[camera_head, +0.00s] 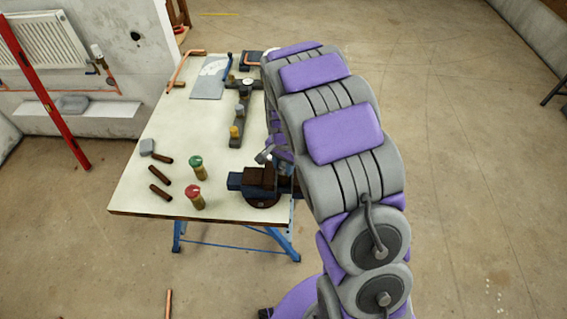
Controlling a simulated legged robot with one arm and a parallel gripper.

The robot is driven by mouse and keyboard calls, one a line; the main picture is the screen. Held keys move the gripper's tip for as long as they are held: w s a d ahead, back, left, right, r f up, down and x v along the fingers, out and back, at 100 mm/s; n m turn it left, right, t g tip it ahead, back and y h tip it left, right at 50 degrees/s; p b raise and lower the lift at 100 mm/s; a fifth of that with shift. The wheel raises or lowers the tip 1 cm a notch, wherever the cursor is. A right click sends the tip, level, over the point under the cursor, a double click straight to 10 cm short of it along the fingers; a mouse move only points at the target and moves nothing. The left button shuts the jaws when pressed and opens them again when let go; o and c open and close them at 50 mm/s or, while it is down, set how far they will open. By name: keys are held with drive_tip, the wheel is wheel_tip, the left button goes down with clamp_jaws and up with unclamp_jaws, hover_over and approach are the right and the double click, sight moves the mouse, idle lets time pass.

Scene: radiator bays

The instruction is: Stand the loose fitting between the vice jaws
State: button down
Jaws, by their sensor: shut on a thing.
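A dark blue vice with brown jaws (260,179) stands at the near right corner of the workbench. My arm reaches over the bench's right side and hides part of what lies behind it. My gripper (267,155) shows only in part, just above and behind the vice, at the arm's left edge. It is shut on a small grey piece, likely the loose fitting, which is too small and covered to make out clearly. The piece is above the vice; I cannot tell whether it touches the jaws.
On the workbench (225,202) stand a green-topped cylinder (197,168) and a red-topped one (194,198), left of the vice.

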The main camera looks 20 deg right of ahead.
drive_tip(key=c, duration=0.6)
unclamp_jaws()
drive_tip(key=shift+d, duration=0.2)
wheel_tip(320, 180, up, 17)
drive_tip(key=p, duration=0.1)
drive_tip(key=shift+r, duration=0.15)
